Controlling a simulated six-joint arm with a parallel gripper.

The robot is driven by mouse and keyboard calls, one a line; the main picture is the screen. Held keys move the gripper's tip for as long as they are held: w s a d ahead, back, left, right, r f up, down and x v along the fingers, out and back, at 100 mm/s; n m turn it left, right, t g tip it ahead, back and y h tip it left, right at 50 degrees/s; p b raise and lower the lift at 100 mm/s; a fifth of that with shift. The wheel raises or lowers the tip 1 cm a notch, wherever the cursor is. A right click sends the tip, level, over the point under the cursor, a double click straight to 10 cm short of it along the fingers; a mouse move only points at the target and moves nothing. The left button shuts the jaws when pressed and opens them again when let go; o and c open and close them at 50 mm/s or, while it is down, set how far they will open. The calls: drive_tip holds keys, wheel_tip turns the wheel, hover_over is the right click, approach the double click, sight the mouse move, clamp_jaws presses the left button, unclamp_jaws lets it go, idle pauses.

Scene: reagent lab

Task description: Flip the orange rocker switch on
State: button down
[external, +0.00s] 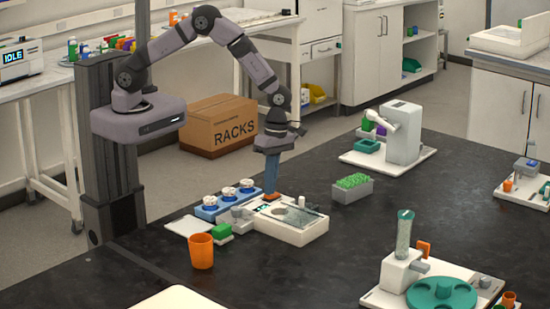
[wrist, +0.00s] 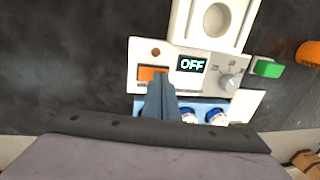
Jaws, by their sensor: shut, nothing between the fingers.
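The orange rocker switch (wrist: 153,73) is on the panel of a white device (external: 300,230). My gripper (wrist: 160,78) is shut and empty, its fingertips at the lower right part of the switch in the wrist view and hiding some of it. I cannot tell whether they touch it. In the external view my gripper (external: 271,192) points straight down over the switch (external: 271,197). The small display (wrist: 192,65) beside the switch reads OFF. A grey knob (wrist: 229,83) sits to the right of the display.
A blue holder (external: 228,204) with white-topped items stands beside the device. A green block (external: 221,231) and an orange cup (external: 201,251) are near its left side. A grey rack of green tubes (external: 352,189) stands behind right.

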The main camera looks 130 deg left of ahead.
drive_tip(key=shift+f, duration=0.1)
drive_tip(key=shift+d+f, duration=0.3)
drive_tip(key=shift+s, duration=0.15)
drive_tip(key=shift+s+a, duration=0.1)
drive_tip(key=shift+a, duration=0.75)
drive_tip(key=shift+r+p, duration=0.1)
drive_tip(key=shift+p, duration=0.2)
